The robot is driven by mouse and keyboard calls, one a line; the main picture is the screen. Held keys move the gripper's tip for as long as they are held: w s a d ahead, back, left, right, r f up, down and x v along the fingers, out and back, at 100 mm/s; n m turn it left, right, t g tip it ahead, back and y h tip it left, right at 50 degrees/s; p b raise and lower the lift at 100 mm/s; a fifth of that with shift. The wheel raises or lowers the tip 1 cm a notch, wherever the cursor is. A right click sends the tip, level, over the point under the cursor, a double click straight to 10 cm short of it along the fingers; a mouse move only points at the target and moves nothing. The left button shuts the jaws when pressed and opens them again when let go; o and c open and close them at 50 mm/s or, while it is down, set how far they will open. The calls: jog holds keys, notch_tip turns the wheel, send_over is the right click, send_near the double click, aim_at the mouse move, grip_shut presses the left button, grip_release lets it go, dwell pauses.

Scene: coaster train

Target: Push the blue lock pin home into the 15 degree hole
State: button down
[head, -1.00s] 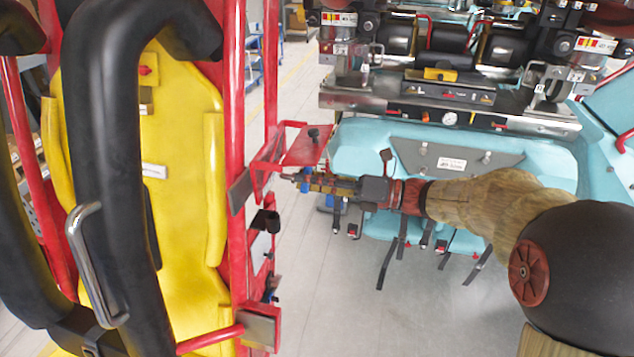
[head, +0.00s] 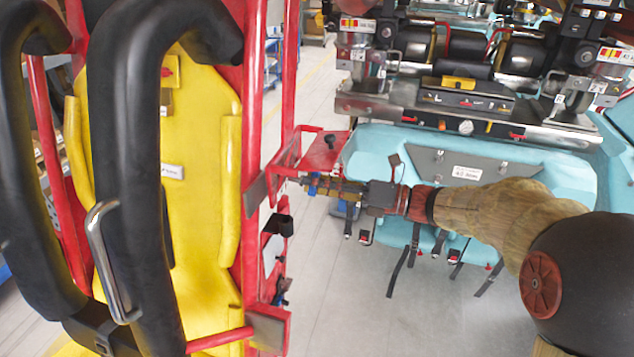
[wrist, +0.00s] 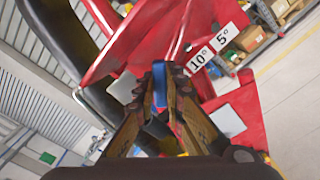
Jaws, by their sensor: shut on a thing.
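My gripper (head: 308,185) is shut on the blue lock pin (wrist: 160,84). The pin stands between the two fingertips in the wrist view, and its lower part is hidden by the fingers. In the head view the gripper points left at the red frame (head: 252,120) of the yellow seat, close to its right edge. The wrist view shows a red plate (wrist: 185,35) ahead with white labels reading 10° (wrist: 200,60) and 5° (wrist: 227,33). I cannot make out a 15 degree label or its hole, nor whether the pin touches the plate.
Black padded restraint bars (head: 140,150) stand in front of the yellow seat (head: 205,240). A red bracket (head: 322,150) with a black knob lies just above my gripper. A light-blue car body (head: 480,160) with machinery is behind my arm. Grey floor (head: 335,310) is open below.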

aim_at(296, 179)
jog(key=shift+w+a, duration=0.1)
jog(key=shift+a, duration=0.15)
jog(key=shift+w+a, duration=0.1)
jog(key=shift+a, duration=0.25)
jog(key=shift+w+a+p, duration=0.1)
jog(key=shift+a+p, duration=0.1)
jog(key=shift+p, duration=0.15)
jog(key=shift+p, duration=0.4)
jog(key=shift+p+x, duration=0.5)
jog(key=shift+x, duration=1.15)
dwell(0.9)
jog(key=c, duration=1.8)
grip_release()
jog(key=shift+o, duration=1.1)
jog(key=o, duration=0.6)
